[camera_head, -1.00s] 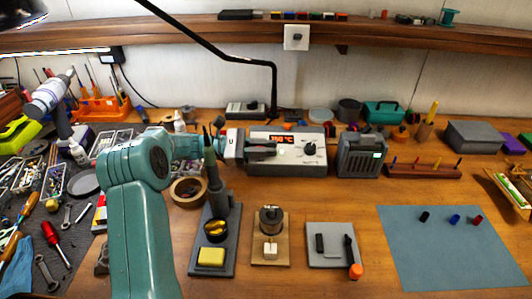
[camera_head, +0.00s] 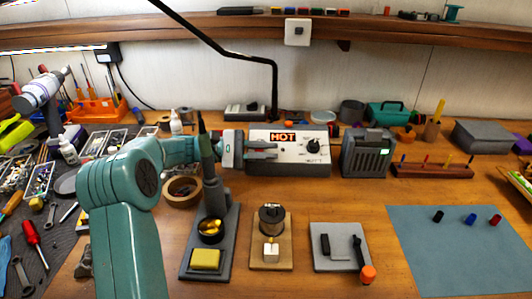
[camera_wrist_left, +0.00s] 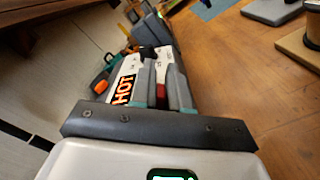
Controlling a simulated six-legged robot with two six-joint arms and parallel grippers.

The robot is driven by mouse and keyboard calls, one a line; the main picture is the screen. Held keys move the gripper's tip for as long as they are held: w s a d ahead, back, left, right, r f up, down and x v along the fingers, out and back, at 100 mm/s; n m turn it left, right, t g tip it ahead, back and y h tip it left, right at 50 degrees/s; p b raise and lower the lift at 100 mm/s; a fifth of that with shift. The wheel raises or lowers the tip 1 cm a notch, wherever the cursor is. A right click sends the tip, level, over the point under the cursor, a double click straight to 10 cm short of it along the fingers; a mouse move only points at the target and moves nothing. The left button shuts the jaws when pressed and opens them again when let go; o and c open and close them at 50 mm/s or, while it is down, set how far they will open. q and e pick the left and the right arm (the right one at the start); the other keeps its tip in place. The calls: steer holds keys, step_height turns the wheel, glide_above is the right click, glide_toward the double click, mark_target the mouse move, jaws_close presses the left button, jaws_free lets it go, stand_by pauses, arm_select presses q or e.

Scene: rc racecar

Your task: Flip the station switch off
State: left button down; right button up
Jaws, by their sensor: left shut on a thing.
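The soldering station (camera_head: 290,168) is a white-faced grey box at the back of the bench. Its display (camera_head: 284,138) reads HOT, and a black knob (camera_head: 313,145) sits at its right. My left gripper (camera_head: 275,151) is at the left part of the station's face, fingers pointing right in the head view. In the wrist view the left gripper (camera_wrist_left: 155,85) has its fingers close together, with the red station switch (camera_wrist_left: 161,92) between them. The fingers hide most of the switch, so its position cannot be told. My right gripper is not in view.
The iron stand (camera_head: 212,195) with a yellow sponge (camera_head: 205,259) stands in front, close to my left arm. A tape roll (camera_head: 182,190), a solder spool (camera_head: 271,217) and a grey fan box (camera_head: 367,155) are nearby. Bare bench lies in front of the station.

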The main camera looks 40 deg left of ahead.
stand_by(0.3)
arm_select(q)
steer(key=c, duration=1.5)
jaws_free()
step_height(320, 180, up, 20)
steer(key=p, duration=0.3)
steer(key=shift+p, duration=0.35)
